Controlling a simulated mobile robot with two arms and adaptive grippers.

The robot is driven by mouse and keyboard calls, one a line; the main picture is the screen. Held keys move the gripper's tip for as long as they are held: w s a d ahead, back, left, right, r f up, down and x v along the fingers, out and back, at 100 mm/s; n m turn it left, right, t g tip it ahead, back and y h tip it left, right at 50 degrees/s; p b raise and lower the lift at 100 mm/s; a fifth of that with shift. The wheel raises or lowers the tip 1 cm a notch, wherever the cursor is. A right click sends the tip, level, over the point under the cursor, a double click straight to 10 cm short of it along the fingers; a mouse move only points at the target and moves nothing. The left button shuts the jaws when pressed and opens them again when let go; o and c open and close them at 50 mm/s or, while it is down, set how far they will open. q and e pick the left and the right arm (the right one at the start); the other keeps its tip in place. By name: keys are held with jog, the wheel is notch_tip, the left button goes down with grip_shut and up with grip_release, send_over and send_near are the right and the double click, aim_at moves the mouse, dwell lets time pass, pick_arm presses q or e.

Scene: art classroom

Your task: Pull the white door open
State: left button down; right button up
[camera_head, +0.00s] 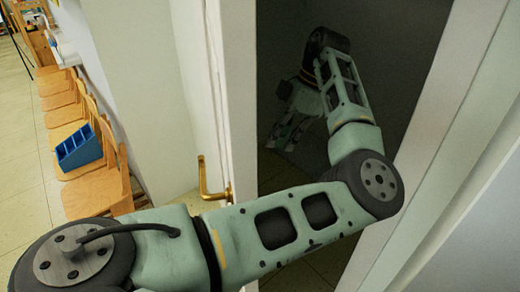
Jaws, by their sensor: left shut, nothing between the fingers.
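The white door (145,75) stands ajar, its pale edge (238,80) running down the picture's middle. A brass lever handle (208,185) sits low on it, just above my arm. A dark gap lies between the door edge and the white frame (432,130) at right. My left arm crosses in front of the door's lower part and bends up into the gap. My left gripper (283,134) is in the dark space, to the right of the door edge, shut and empty. I cannot tell whether it touches the door. My right gripper is not in view.
A row of wooden chairs (62,105) stands along the wall at left, with a blue divided tray (79,147) on one seat. The door frame is close to my left arm's elbow.

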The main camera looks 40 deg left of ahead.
pick_arm(q)
jog(key=s+a+f+p, duration=0.1)
jog(key=s+a+f, duration=0.2)
jog(key=s, duration=0.1)
jog(key=shift+s+p, duration=0.25)
jog(key=shift+p, duration=0.1)
jog(key=shift+f, duration=0.1)
